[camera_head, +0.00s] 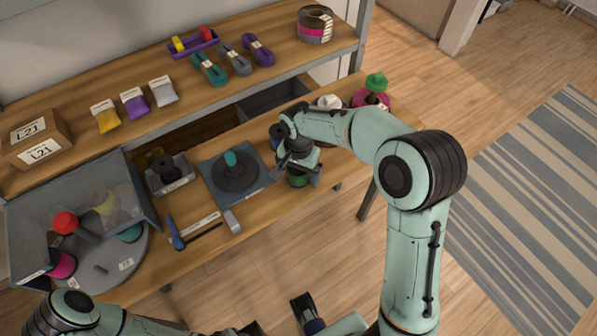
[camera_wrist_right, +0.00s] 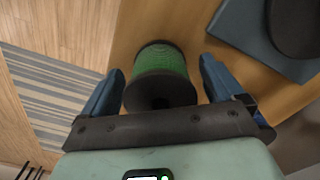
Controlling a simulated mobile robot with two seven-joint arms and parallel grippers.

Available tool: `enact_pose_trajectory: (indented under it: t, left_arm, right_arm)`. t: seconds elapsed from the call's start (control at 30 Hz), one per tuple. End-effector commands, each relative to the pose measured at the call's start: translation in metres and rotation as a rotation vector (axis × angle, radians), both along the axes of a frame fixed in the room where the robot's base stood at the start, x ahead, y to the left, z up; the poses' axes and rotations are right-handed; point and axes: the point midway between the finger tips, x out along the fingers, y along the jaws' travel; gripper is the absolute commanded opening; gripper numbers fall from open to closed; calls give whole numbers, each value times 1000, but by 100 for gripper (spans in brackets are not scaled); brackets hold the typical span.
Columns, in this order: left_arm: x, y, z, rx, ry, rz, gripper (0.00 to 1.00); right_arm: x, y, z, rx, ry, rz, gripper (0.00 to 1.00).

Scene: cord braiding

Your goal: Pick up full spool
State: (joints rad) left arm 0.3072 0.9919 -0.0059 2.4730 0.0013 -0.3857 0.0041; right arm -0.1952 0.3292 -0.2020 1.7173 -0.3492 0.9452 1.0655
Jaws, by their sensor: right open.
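A full spool wound with green cord (camera_head: 298,181) stands near the front edge of the workbench, partly hidden by my right gripper (camera_head: 297,174). In the right wrist view the green spool (camera_wrist_right: 160,72) has dark end flanges and lies between the two blue fingers. The fingers are open, one on each side, with a visible gap to the spool. My left arm comes in at the bottom left of the head view; its gripper is cut off or unclear at the bottom edge.
A blue-grey base with a dark disc and teal knob (camera_head: 235,170) stands just left of the spool. White (camera_head: 329,102) and magenta (camera_head: 370,99) spools stand behind my right arm. An upper shelf (camera_head: 270,65) holds cord bundles.

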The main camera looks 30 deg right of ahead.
Motion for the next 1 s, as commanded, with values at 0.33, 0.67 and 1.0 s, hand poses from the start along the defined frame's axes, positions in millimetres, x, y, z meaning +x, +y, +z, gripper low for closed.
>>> enact_pose_trajectory:
  t: [0.33, 0.67, 1.0]
  left_arm:
    - [0, 0, 0, 0, 0, 0, 43]
    - [0, 0, 1, 0, 0, 0, 43]
    - [2, 0, 7, 0, -2, 0, 43]
  right_arm:
    - [0, 0, 1, 0, 0, 0, 33]
    - [0, 0, 3, 0, -1, 0, 33]
    - [2, 0, 50, 1, -7, 1, 33]
